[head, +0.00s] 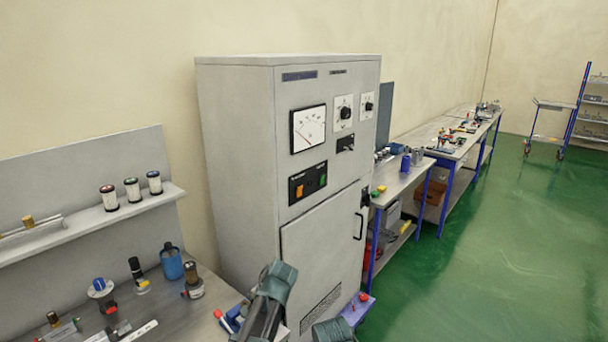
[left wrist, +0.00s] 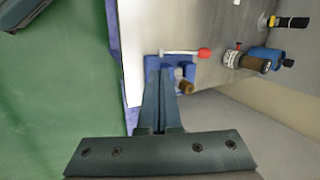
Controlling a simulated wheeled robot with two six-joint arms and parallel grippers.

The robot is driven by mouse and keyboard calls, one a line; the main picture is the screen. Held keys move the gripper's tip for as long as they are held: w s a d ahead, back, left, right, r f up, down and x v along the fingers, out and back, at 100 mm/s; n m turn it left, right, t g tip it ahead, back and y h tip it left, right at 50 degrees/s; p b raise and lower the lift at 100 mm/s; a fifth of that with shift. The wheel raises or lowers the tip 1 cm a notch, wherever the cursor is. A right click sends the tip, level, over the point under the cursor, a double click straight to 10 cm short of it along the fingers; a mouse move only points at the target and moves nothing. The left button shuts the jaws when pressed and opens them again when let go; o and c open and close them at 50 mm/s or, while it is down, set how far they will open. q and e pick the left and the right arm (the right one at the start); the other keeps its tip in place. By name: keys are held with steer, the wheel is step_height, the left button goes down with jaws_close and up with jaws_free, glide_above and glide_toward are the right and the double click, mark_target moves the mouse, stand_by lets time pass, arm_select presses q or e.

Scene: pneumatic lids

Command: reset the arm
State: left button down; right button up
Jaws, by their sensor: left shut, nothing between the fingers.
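My left gripper (left wrist: 160,78) is in the left wrist view with its two fingers together and nothing between them. Its tips point at a blue holder (left wrist: 155,62) at the bench edge; I cannot tell if they touch it. A lever with a red knob (left wrist: 204,53) lies just beyond the tips. In the head view, dark parts of my arms show at the bottom centre, in front of the grey cabinet (head: 240,150); no fingertips can be made out there. My right gripper is not identifiable in either view.
A workbench (head: 190,318) at lower left carries pneumatic parts, with a shelf (head: 80,232) of several small cylinders above. The cabinet stands close in front. More benches (head: 405,182) run along the wall behind it. Green floor (head: 500,260) is clear at right.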

arm_select(q)
steer(key=s+d+f+h+b, duration=0.1)
steer(key=s+d+f+b, duration=0.1)
steer(key=s, duration=0.5)
steer(key=s+d+f+n+g+h+b, duration=0.1)
steer(key=s+d+f+b, duration=0.1)
steer(key=s+d+f, duration=0.2)
steer(key=s+d+f+n+g+h+b, duration=0.1)
steer(key=s+d+f, duration=0.3)
steer(key=s, duration=0.6)
steer(key=shift+d+h+b, duration=0.5)
steer(key=shift+b, duration=0.1)
